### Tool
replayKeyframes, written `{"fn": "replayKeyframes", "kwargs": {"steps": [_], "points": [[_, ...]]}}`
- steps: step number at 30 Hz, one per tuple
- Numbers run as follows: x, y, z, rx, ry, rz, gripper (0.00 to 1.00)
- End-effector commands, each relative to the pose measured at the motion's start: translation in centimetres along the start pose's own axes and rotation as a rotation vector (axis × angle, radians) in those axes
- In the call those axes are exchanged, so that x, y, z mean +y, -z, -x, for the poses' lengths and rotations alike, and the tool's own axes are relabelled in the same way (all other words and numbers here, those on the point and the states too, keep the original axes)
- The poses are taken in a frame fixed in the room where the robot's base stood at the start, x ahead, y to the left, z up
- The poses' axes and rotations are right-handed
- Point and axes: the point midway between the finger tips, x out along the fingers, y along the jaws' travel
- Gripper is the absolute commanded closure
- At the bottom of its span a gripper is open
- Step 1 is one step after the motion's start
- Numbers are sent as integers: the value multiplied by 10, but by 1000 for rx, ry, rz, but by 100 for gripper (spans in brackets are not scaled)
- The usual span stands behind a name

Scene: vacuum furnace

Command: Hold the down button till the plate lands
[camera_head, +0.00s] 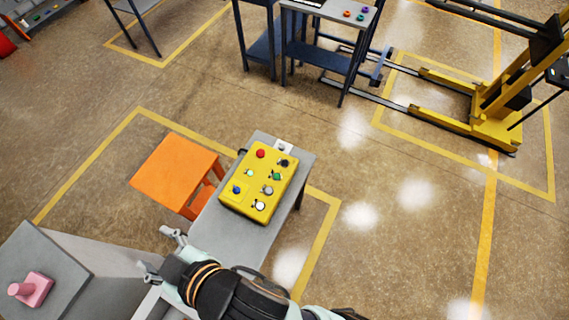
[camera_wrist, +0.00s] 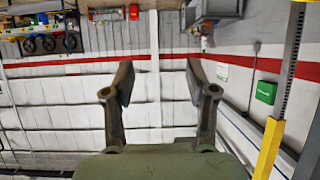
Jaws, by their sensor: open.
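A yellow control box (camera_head: 257,181) lies on a narrow grey table (camera_head: 229,240) in the head view. It carries several buttons and knobs, among them a red one (camera_head: 260,154), a green one (camera_head: 277,175) and a blue one (camera_head: 237,189). I cannot tell which is the down button. My gripper (camera_head: 158,252) is open and empty, below and left of the box and apart from it. In the wrist view my gripper (camera_wrist: 158,85) has its two fingers spread, facing a white wall, with no button between them. I cannot make out the plate in either view.
An orange stool (camera_head: 174,171) stands left of the table. A grey cabinet with a pink object (camera_head: 32,290) on top is at lower left. A yellow lift (camera_head: 497,115) stands at right and a blue-legged bench (camera_head: 330,25) at the back. The floor between is clear.

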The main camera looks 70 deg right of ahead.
Motion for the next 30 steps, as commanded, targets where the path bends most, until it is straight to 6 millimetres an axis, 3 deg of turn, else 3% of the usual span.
{"fn": "replayKeyframes", "kwargs": {"steps": [14, 24, 30], "points": [[0, 0, 0, 0, 0, 0, 43], [0, 0, 0, 0, 0, 0, 100], [0, 0, 0, 0, 0, 0, 100]]}}
